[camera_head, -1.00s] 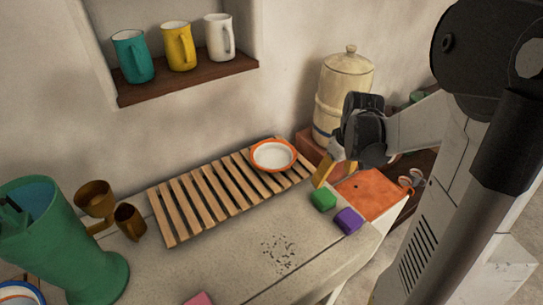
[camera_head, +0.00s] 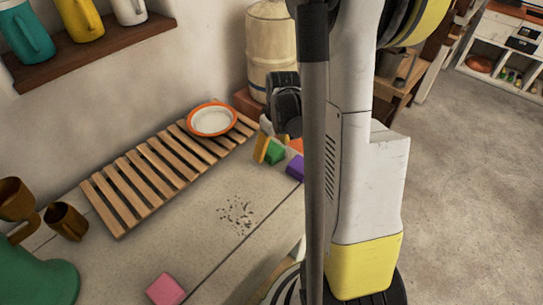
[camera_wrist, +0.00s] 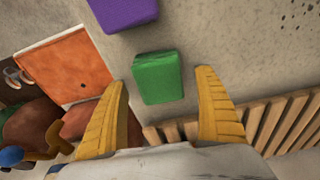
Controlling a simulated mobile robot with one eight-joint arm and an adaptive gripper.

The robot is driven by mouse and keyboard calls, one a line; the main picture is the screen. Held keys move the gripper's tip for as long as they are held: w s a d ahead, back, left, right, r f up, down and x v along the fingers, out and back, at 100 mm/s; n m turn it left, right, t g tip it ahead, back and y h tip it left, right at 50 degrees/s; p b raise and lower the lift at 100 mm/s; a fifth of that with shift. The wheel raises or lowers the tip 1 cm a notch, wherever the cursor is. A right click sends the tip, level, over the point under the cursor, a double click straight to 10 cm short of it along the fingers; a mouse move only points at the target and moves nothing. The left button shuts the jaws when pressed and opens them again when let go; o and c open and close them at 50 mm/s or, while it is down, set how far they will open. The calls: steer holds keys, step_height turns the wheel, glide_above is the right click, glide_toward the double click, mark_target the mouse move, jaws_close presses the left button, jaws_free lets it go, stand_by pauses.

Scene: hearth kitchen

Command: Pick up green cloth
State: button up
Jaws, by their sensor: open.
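The green cloth (camera_head: 275,152) is a small folded block on the pale worktop, right of the wooden slatted rack. In the wrist view the green cloth (camera_wrist: 158,77) lies ahead of and between my two yellow fingertips. My gripper (camera_wrist: 162,85) is open and empty, with the fingers spread on either side of the cloth's near end. In the head view my gripper (camera_head: 268,150) is right by the cloth, its far finger partly hidden. I cannot tell how high the fingertips are above the worktop.
A purple block (camera_head: 295,168) lies close to the green cloth, and a pink block (camera_head: 165,289) lies at the front. The slatted rack (camera_head: 120,190) holds a white, orange-rimmed bowl (camera_head: 212,120). An orange board (camera_wrist: 70,68) is left in the wrist view.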

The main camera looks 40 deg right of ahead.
steer(key=shift+r, duration=0.1)
steer(key=shift+c, duration=0.2)
steer(key=c, duration=1.1)
